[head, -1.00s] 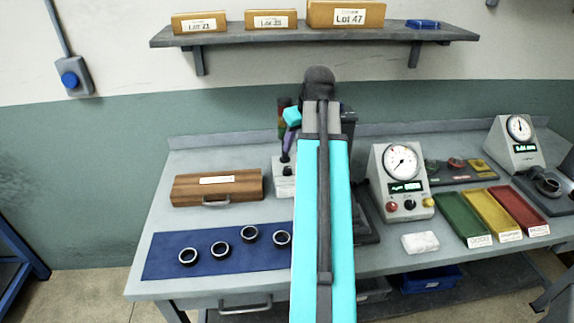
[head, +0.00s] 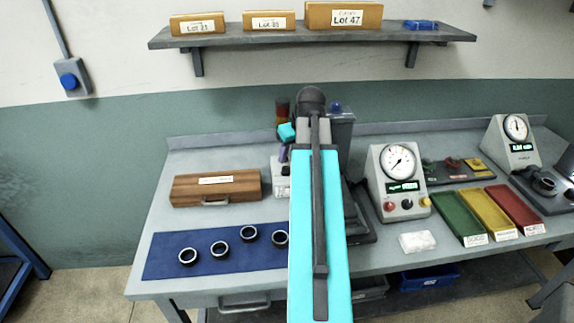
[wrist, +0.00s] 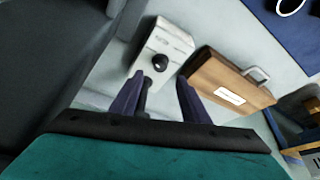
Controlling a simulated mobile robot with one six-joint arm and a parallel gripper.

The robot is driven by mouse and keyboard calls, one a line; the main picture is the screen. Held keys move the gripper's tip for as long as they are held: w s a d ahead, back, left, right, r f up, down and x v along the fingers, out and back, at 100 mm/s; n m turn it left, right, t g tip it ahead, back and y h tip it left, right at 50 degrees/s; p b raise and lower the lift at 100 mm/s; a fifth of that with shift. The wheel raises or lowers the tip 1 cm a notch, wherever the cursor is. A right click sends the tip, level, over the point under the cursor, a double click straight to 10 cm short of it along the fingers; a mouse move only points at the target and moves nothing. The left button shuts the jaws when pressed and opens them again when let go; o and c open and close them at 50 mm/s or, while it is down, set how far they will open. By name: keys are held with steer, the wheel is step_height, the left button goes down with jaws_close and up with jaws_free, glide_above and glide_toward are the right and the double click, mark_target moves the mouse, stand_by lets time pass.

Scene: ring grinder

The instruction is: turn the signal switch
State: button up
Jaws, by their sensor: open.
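The signal switch is a light grey box with a round black knob (wrist: 160,62) on its labelled face. In the wrist view the box (wrist: 168,42) lies just beyond my fingertips. My gripper (wrist: 159,78) is open, with its two purple fingers spread on either side of the line to the knob. I see no contact with the knob. In the head view the switch box (head: 281,182) stands at the back of the bench, right of the wooden case, partly hidden by my arm. A purple finger shows just above it.
A wooden case (head: 216,188) with a handle stands close left of the switch. A signal tower (head: 282,110) rises behind it. A blue mat (head: 165,262) with several rings lies in front. A dial gauge (head: 398,182) stands to the right.

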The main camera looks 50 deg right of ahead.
mark_target(286, 168)
steer(key=shift+p+x, duration=0.85)
steer(key=shift+x, duration=3)
steer(key=c, duration=1.1)
steer(key=shift+o, duration=0.2)
